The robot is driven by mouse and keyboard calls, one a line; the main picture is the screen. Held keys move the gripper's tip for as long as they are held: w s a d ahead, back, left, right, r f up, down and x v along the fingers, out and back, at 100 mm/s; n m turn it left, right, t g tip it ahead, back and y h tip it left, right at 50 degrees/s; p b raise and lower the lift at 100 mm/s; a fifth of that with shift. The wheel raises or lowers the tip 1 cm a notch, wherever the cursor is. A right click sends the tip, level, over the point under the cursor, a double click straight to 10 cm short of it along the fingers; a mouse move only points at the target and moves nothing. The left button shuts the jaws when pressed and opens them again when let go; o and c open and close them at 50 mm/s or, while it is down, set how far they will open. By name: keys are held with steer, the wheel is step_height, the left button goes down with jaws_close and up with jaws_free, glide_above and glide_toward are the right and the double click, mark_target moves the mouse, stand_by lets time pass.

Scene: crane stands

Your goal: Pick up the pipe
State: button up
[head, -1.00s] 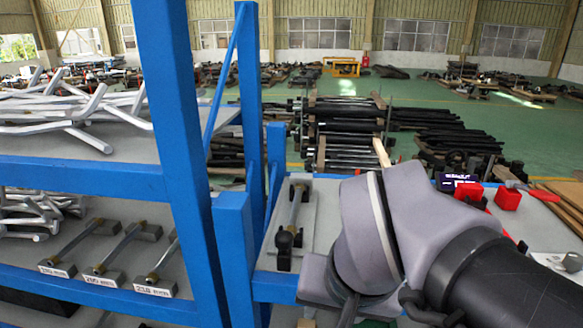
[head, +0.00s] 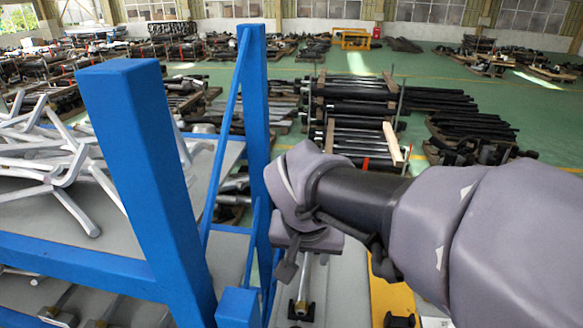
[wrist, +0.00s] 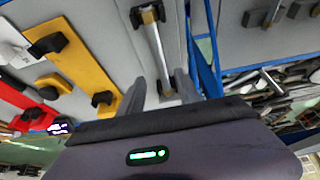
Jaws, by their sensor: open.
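The pipe (head: 302,283) is a thin silver bar with a brass-coloured end, lying in a black holder on a grey panel beside the blue rack. In the wrist view the pipe (wrist: 159,52) runs from a black holder at the top down toward the space between my fingers. My gripper (head: 300,266) is above the far part of the pipe in the head view, partly hidden by my own wrist. In the wrist view my gripper (wrist: 159,88) is open, one finger on each side of the pipe's line. I cannot tell how far above the pipe the fingers are.
A blue rack post (head: 150,180) stands close to the left, with a shelf of bent silver bars (head: 40,160). A yellow board (wrist: 75,70) with black holders lies beside the panel, then a red one (wrist: 22,100). Stacked dark bars (head: 350,110) lie on the floor beyond.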

mark_target(307, 269)
step_height(307, 269, down, 4)
steer(key=shift+r, duration=0.25)
steer(key=shift+w+f, duration=0.8)
steer(key=shift+f, duration=0.2)
steer(key=shift+w+f, duration=0.1)
steer(key=shift+w, duration=0.1)
steer(key=shift+s, duration=0.35)
steer(key=shift+c, duration=1.3)
steer(key=shift+s+r, duration=0.1)
steer(key=shift+r, duration=0.1)
steer(key=c, duration=0.4)
steer(key=shift+w, duration=0.2)
jaws_close()
steer(key=shift+s+f, duration=0.1)
steer(key=shift+f, duration=0.05)
